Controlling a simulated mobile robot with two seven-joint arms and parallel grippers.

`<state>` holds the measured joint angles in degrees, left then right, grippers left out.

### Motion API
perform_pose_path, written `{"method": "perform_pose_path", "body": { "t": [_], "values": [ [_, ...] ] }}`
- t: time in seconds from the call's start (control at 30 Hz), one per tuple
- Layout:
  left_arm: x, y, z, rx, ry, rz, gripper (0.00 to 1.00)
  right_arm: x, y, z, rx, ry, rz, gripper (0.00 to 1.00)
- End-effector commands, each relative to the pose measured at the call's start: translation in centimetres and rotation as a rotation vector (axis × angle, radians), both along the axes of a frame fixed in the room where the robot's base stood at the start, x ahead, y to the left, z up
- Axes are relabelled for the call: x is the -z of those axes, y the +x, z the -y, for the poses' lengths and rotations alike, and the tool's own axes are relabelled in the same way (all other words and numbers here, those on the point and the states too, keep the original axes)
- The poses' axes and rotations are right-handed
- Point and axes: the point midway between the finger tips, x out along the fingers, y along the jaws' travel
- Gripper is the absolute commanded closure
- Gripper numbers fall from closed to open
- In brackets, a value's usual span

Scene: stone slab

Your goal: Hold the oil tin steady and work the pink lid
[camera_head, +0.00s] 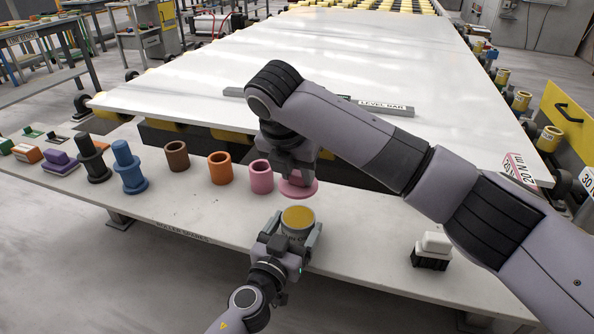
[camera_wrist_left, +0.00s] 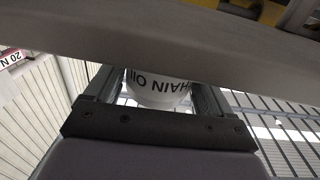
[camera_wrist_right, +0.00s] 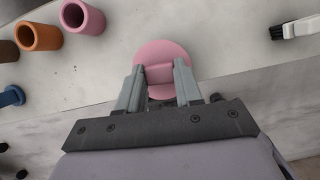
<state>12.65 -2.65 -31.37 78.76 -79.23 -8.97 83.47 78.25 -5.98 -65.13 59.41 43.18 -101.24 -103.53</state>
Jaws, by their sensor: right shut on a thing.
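The pink lid (camera_head: 302,189) is a round disc with a raised grip bar. My right gripper (camera_head: 290,168) is shut on that bar, and the lid shows between its fingers in the right wrist view (camera_wrist_right: 163,55). The lid is apart from the oil tin (camera_head: 298,218), just behind it in the head view. The tin is upright with a yellow top face showing. My left gripper (camera_head: 288,238) has its fingers on both sides of the tin at the bench's front edge; whether they press it is unclear. The tin's white lettered wall shows in the left wrist view (camera_wrist_left: 158,92).
Pink (camera_head: 261,176), orange (camera_head: 220,168) and brown (camera_head: 177,156) sleeves stand left of the lid on the bench (camera_head: 190,210). Blue (camera_head: 128,168) and black rollers stand further left. A white-and-black brush (camera_head: 432,250) lies at right. A large pale slab (camera_head: 210,85) lies behind.

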Motion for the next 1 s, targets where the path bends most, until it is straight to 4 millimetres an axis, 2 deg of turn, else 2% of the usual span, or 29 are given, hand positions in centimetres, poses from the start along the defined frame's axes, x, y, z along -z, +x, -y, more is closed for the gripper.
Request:
{"method": "perform_pose_path", "body": {
  "t": [0.37, 0.8, 1.0],
  "values": [
    [0.1, -0.4, -0.2, 0.000, 0.000, -0.001, 0.00, 0.0, 0.0, 0.0, 0.000, 0.000, 0.000, 1.00],
    [0.1, -5.5, -2.3, 0.000, 0.001, -0.002, 0.00, 0.0, 0.0, 0.0, 0.000, 0.000, 0.000, 1.00],
    [0.0, -6.8, -2.8, -0.001, -0.001, -0.001, 0.00, 0.0, 0.0, 0.0, 0.000, 0.000, 0.000, 1.00]
  ]
}}
